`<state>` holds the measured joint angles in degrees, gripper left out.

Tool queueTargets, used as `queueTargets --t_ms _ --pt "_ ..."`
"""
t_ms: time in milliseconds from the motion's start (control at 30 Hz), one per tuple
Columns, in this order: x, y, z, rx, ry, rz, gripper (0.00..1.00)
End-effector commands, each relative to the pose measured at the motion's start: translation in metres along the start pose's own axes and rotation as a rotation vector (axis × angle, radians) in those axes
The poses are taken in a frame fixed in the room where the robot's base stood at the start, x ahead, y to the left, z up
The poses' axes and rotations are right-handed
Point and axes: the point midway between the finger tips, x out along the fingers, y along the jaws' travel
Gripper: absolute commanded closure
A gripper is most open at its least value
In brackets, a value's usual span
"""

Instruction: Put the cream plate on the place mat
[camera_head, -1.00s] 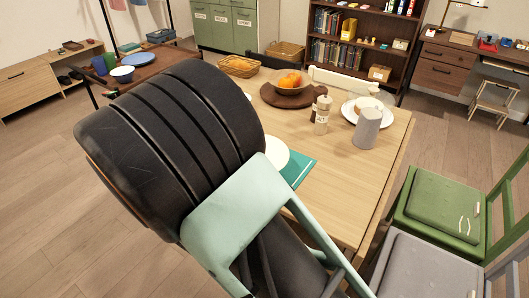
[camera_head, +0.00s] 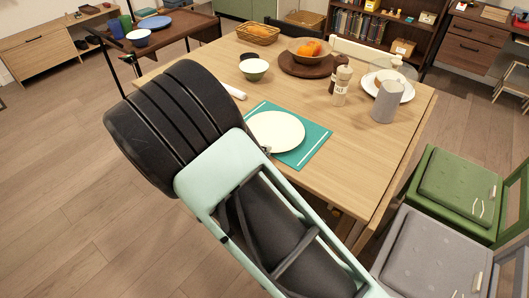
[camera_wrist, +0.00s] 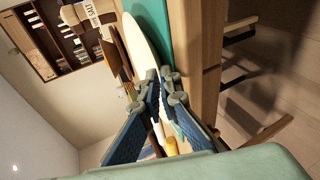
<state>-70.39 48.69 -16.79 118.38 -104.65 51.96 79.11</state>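The cream plate (camera_head: 276,132) is over the teal place mat (camera_head: 313,143) near the table's front edge. Teal shows around much of its rim. I cannot tell whether the plate touches the mat or is slightly above it. In the wrist view, the plate (camera_wrist: 143,38) is seen nearly edge-on beside the mat (camera_wrist: 157,25). Its near rim runs to the fingertips of my gripper (camera_wrist: 160,76), which are close together and appear shut on the rim.
Green (camera_head: 458,188) and grey (camera_head: 435,255) chairs stand at right.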

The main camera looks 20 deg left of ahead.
Motion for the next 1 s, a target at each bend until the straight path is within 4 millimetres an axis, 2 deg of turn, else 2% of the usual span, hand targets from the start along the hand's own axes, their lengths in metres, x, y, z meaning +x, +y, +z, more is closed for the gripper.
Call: queueTargets --t_ms 67,467,567,800,1000 --pt "0.000 0.000 0.000 0.000 0.000 0.000 0.89" --pt "-0.005 0.002 -0.001 0.000 0.001 0.000 0.88" --pt "-0.020 0.002 -0.001 0.002 0.002 0.000 0.88" --pt "-0.073 0.002 -0.001 0.000 0.004 -0.001 0.88" --pt "-0.107 0.002 -0.001 0.000 0.002 -0.001 0.88"
